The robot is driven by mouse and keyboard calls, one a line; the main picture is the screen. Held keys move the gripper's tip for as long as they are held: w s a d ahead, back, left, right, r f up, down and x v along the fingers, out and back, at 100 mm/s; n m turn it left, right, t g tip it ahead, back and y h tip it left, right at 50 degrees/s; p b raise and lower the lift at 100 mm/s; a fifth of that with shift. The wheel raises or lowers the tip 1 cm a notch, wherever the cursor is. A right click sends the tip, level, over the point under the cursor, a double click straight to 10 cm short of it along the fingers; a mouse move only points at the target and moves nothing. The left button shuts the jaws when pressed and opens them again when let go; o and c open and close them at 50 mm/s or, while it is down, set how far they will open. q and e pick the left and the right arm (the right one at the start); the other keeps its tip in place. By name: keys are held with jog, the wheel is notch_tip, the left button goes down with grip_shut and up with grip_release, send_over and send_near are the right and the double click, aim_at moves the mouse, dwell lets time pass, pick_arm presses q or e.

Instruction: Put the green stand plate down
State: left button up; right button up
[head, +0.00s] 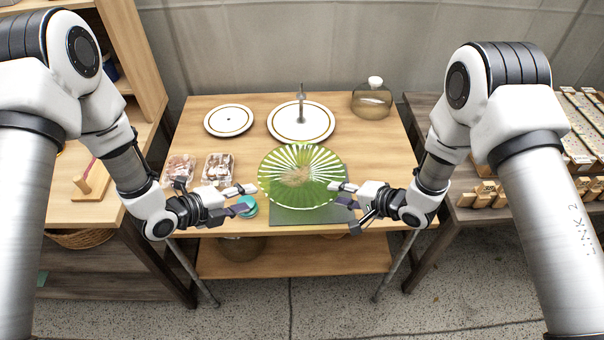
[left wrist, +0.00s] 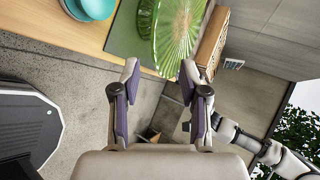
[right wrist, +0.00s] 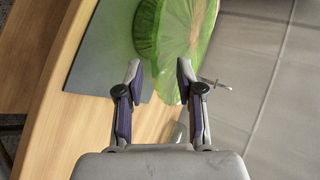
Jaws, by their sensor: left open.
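The green stand plate (head: 302,170) is a wide ribbed green glass dish on a short foot. It appears level and resting on the dark green mat (head: 300,216) at the table's front. Its foot shows against the mat in the left wrist view (left wrist: 147,18) and the right wrist view (right wrist: 147,28). My left gripper (head: 254,199) is open at the plate's left rim. My right gripper (head: 335,194) is open at its right rim. In both wrist views the rim shows at the gap between the spread fingers; I cannot tell whether they touch it.
Behind are two white plates (head: 229,120) (head: 281,128), the right one with an upright metal post, and a glass jar (head: 371,102). Two clear packs (head: 217,168) lie at left. A teal round item (head: 247,205) is beside my left gripper. Side tables flank this one.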

jog(key=shift+r, duration=0.1)
pick_arm(q)
jog(key=v, duration=0.3)
jog(key=shift+s+a+r, duration=0.2)
jog(key=shift+s+a, duration=0.05)
pick_arm(e)
jog(key=v, duration=1.2)
